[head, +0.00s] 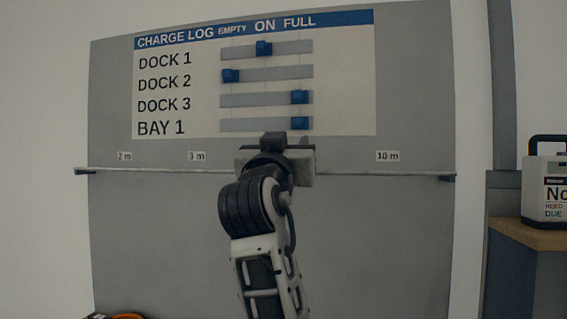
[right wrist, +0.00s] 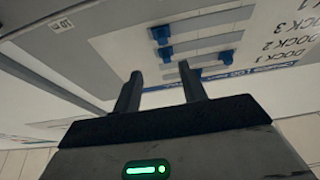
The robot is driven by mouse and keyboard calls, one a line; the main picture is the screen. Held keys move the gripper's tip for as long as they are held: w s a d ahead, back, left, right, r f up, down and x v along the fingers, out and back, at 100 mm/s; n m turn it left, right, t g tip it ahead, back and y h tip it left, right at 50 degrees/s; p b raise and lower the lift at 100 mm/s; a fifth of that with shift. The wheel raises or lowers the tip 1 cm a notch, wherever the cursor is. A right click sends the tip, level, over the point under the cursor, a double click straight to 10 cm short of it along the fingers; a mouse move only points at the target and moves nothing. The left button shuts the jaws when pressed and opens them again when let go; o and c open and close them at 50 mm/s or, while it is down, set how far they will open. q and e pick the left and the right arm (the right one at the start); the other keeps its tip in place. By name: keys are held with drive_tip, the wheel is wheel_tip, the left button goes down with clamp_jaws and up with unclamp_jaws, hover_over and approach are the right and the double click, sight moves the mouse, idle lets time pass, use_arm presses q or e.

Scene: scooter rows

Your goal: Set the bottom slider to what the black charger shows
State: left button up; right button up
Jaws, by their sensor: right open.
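The charge log board (head: 345,75) has slider rows for Dock 1, Dock 2, Dock 3 and Bay 1 under the headings Empty, On and Full. The bottom slider's blue knob (head: 300,122), in the Bay 1 row, stands under Full at the right. It also shows in the right wrist view (right wrist: 160,35), where the board appears upside down. My right gripper (head: 272,138) is in front of the board, just below and left of that knob. In the right wrist view its fingers (right wrist: 160,88) are apart with nothing between them. I see no black charger. My left gripper is not in view.
The Dock 1 knob (head: 264,48) is near On, the Dock 2 knob (head: 231,76) at Empty, the Dock 3 knob (head: 299,97) near Full. A thin rail (head: 400,175) crosses below. A labelled white box (head: 546,195) stands on a wooden top (head: 525,234) at the right.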

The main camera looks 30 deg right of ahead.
drive_tip(key=v, duration=0.2)
drive_tip(key=shift+s+a, duration=0.15)
drive_tip(key=shift+s, duration=0.1)
idle(0.3)
drive_tip(key=w+a+f+n+t+y, duration=0.1)
drive_tip(key=w+f+n+y, duration=0.2)
drive_tip(key=f, duration=0.6)
drive_tip(key=w+a+f+n+y, duration=0.2)
drive_tip(key=w+f+n+y, duration=0.15)
drive_tip(key=f, duration=0.65)
drive_tip(key=s+a+f+n+g+y, duration=0.1)
drive_tip(key=s+a+f+n+y, duration=0.15)
drive_tip(key=f, duration=0.65)
drive_tip(key=s+a+f+n+g+y, duration=0.1)
drive_tip(key=f+y, duration=0.2)
drive_tip(key=f, duration=0.6)
drive_tip(key=s+a+f+g+y, duration=0.2)
drive_tip(key=s+f+y, duration=0.1)
drive_tip(key=s+f, duration=0.9)
drive_tip(key=s+a+f+g+y, duration=0.3)
drive_tip(key=s+f, duration=0.8)
drive_tip(key=s, duration=0.1)
drive_tip(key=shift+s+f, duration=0.2)
drive_tip(key=shift+f, duration=0.15)
